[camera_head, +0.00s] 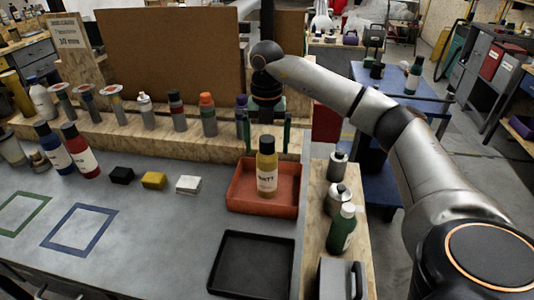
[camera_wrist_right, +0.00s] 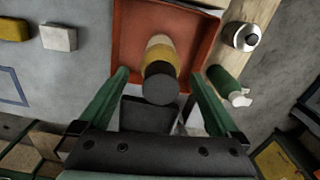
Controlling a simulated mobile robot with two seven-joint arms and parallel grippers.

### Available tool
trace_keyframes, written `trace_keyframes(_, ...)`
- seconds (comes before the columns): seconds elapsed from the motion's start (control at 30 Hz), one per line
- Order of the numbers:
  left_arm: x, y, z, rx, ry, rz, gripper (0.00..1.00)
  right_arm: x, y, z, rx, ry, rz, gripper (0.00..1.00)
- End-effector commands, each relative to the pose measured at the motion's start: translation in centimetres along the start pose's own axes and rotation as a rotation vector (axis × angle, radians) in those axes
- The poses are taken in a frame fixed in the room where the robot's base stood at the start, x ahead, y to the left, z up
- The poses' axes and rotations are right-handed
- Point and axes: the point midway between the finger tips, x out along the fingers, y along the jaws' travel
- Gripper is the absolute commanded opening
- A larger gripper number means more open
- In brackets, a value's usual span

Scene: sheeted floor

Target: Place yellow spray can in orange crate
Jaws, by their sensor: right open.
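The yellow spray can (camera_head: 267,175), with a dark cap and a white label, stands upright inside the orange crate (camera_head: 240,198), a shallow tray. In the right wrist view the can (camera_wrist_right: 159,52) appears against the crate's floor, its dark cap toward the camera; the crate's rim (camera_wrist_right: 118,40) shows beside it. My right gripper (camera_head: 267,141) is open at the can's upper part. Its two green fingers (camera_wrist_right: 158,75) are spread on either side of the can, with visible gaps. My left gripper is not in view.
A black tray (camera_head: 250,264) lies in front of the crate. A green bottle (camera_head: 341,229) and metal cans (camera_head: 338,167) stand on the wooden ledge to the right. Black, yellow and white blocks (camera_head: 153,180) lie to the left. Several spray cans (camera_head: 208,115) line the wooden rack behind.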

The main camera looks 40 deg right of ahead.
Motion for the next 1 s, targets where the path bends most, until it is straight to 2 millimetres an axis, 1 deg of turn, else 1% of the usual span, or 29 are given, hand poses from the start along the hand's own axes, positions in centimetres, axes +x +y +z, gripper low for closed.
trace_keyframes(0.03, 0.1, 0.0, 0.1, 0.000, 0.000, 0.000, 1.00, -1.3, 0.1, 0.1, -0.001, -0.003, 0.005, 0.98)
trace_keyframes(0.2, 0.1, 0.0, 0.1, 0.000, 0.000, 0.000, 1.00, -5.0, 0.1, 0.1, 0.000, -0.003, 0.005, 0.98)
trace_keyframes(0.33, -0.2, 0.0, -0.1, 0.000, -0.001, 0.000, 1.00, -7.2, 0.1, 0.0, 0.000, -0.002, 0.001, 0.98)
trace_keyframes(0.4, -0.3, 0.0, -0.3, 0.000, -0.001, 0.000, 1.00, -8.0, 0.0, 0.0, 0.000, -0.002, 0.000, 0.98)
trace_keyframes(0.57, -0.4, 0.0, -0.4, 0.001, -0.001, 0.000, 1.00, -8.7, 0.0, 0.0, 0.000, 0.000, 0.000, 0.98)
trace_keyframes(1.0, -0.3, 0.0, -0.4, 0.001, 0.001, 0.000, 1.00, -8.6, 0.0, 0.0, -0.001, 0.000, -0.001, 0.98)
